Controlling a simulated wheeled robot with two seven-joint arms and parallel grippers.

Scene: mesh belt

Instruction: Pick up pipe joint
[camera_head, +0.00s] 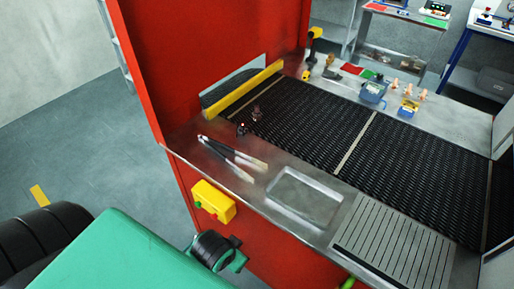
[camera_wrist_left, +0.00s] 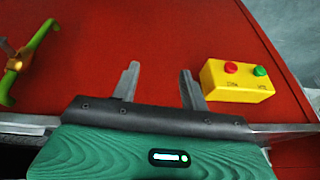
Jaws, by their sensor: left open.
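Two small dark fittings lie at the left end of the black mesh belt (camera_head: 400,150), in the head view. One dark fitting (camera_head: 241,130) is near the belt's front edge, and another brownish fitting (camera_head: 256,113) is just behind it. They are too small to tell which is a pipe joint. My left gripper (camera_wrist_left: 159,70) is open and empty in the left wrist view, in front of the red panel (camera_wrist_left: 90,40). It is low and well away from the fittings. My right gripper is not in view.
A yellow button box (camera_head: 213,201) is fixed to the red front; it also shows in the left wrist view (camera_wrist_left: 237,80). Tongs (camera_head: 232,157) and a shallow tray (camera_head: 305,198) are on the metal ledge before the belt. A yellow bar (camera_head: 245,90) crosses the belt's left end.

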